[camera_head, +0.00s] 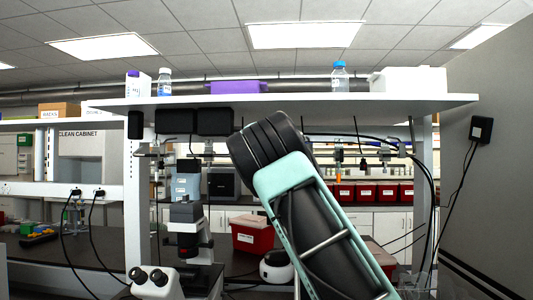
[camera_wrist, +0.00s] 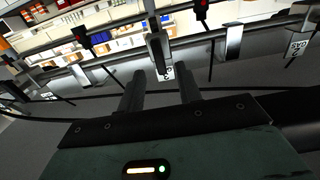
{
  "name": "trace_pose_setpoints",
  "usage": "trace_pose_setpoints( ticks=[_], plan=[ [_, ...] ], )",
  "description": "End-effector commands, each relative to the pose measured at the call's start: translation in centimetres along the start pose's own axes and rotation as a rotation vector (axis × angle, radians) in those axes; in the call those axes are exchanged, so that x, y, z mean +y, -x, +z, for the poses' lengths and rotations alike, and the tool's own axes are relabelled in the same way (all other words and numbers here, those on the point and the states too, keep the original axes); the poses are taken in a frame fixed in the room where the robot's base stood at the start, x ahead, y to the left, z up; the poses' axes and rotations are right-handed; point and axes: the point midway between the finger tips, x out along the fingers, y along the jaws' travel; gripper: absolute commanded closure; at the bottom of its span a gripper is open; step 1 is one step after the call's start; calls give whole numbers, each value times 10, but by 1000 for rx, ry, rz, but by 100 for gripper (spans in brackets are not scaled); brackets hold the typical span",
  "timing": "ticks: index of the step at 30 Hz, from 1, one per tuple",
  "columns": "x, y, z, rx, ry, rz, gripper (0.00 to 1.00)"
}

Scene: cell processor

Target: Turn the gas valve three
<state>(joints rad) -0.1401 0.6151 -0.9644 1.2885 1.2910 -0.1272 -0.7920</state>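In the wrist view, my gripper (camera_wrist: 160,70) is open, with its two dark fingers apart and nothing visibly held. A valve with a long dark handle (camera_wrist: 157,48) stands just beyond the fingertips, lined up with the gap between them. A small white code label (camera_wrist: 167,73) is beside it. I cannot read a number, so I cannot tell if this is gas valve three. In the head view, my arm hides the gripper and the handle.
A shelf (camera_head: 300,103) with bottles and boxes runs above the bench. Black cables (camera_head: 428,185) hang at the right. A microscope (camera_head: 187,225) and a red box (camera_head: 252,232) stand on the bench at left. A grey wall (camera_head: 490,170) closes the right side.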

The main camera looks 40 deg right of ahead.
Motion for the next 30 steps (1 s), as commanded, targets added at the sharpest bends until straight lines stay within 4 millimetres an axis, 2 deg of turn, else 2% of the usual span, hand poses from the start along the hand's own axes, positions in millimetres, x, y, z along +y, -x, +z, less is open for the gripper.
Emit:
trace_pose_setpoints(
  ticks=[3, 7, 18, 19, 22, 23, 30],
  plan=[
    [0, -18, -3, -1, 2, 1, 65],
    [0, -29, -2, -1, 1, 0, 65],
    [0, -34, 0, -1, -1, -1, 65],
    [0, -34, 0, -1, -1, -1, 68],
    [0, -34, 0, -1, -1, -1, 96],
    [0, -34, 0, -1, -1, -1, 100],
    [0, -34, 0, -1, -7, -1, 100]
  ],
)
